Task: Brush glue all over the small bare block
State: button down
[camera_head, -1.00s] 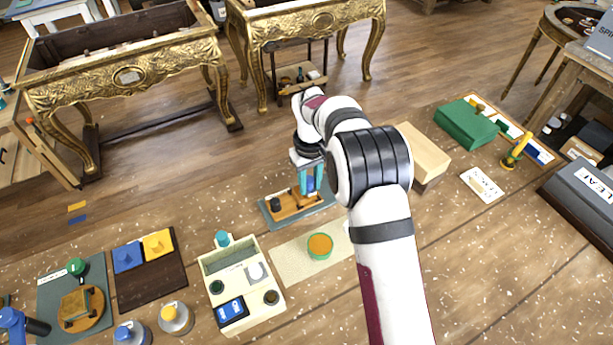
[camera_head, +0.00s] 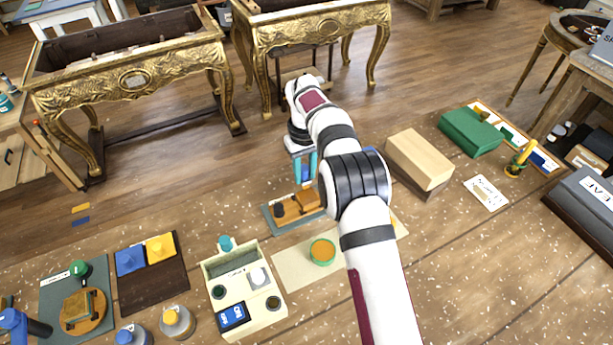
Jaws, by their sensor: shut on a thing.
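My gripper (camera_head: 305,168) is shut on a blue thing, perhaps a brush handle. Its lower end cannot be made out. The gripper hangs just above and behind a wooden board (camera_head: 293,213) on a teal mat (camera_head: 272,226). On the board sit a small brown block (camera_head: 308,200) and a dark round piece (camera_head: 279,210). Whether the block has glue on it cannot be told. A green-rimmed round pot with an orange top (camera_head: 322,251) stands on a beige sheet (camera_head: 292,270) in front. My arm hides the mat's right side.
A cream tray (camera_head: 247,257) with compartments stands front left. A large pale block (camera_head: 418,160) and a green box (camera_head: 470,132) lie to the right. A dark board with blue and yellow pieces (camera_head: 150,291) lies left. Gilt consoles (camera_head: 135,80) stand behind.

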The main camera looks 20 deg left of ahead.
jog(key=shift+r, duration=3.3)
